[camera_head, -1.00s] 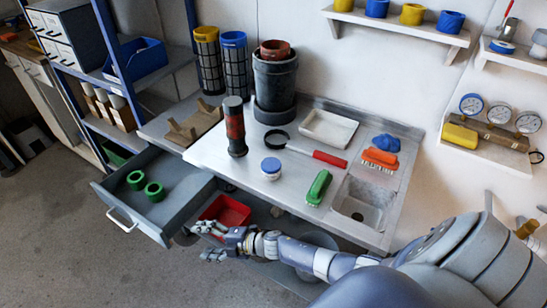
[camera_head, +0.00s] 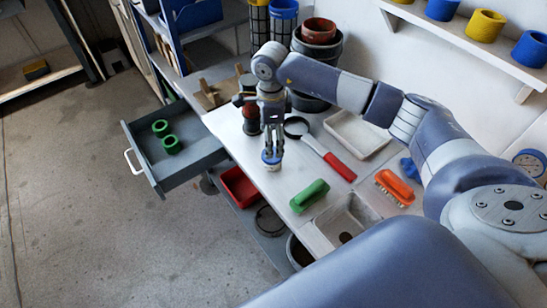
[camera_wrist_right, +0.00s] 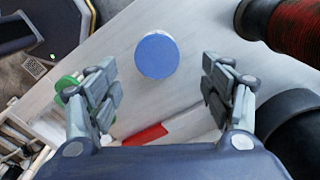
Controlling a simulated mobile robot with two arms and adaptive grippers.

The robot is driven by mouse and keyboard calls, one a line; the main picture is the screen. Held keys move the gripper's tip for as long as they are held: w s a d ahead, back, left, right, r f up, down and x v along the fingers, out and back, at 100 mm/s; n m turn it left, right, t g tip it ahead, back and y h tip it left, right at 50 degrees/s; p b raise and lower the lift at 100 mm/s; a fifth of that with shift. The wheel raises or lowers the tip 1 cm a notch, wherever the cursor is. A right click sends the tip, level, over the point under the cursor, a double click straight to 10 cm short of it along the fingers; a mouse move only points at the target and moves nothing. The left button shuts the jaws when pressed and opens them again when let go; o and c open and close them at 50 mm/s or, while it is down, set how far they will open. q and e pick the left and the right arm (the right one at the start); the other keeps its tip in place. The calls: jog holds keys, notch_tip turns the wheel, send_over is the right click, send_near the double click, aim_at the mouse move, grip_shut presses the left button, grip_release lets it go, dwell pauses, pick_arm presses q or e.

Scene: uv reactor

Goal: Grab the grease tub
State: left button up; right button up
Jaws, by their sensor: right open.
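The grease tub, a small white tub with a blue lid (camera_head: 271,160), stands upright on the steel worktop (camera_head: 318,178). In the right wrist view its round blue lid (camera_wrist_right: 157,56) lies ahead of the gap between my fingers, nearly centred. My right gripper (camera_head: 272,147) points down directly over the tub and partly hides it in the head view. In the wrist view the right gripper (camera_wrist_right: 159,78) is open, with a finger on each side and nothing between them. I cannot tell how far the fingertips are above the lid. My left gripper is not in view.
A dark red-banded cylinder (camera_head: 251,120) stands close behind my gripper. An open drawer (camera_head: 190,165) juts out left.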

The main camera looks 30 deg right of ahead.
notch_tip(320, 180, down, 2)
jog(key=shift+f, duration=0.1)
jog(key=shift+s+f+p, duration=0.15)
jog(key=shift+f+p, duration=0.35)
jog(key=shift+f, duration=0.1)
notch_tip(320, 180, down, 4)
jog(key=shift+s+a+r+p, duration=0.15)
jog(key=shift+r+p, duration=0.1)
jog(key=shift+p, duration=0.4)
jog(key=shift+f, duration=0.3)
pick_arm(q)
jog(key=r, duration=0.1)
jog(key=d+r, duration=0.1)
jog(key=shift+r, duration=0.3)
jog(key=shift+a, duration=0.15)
pick_arm(e)
jog(key=shift+c, duration=0.6)
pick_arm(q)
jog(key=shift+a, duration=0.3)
pick_arm(e)
jog(key=c, duration=1.1)
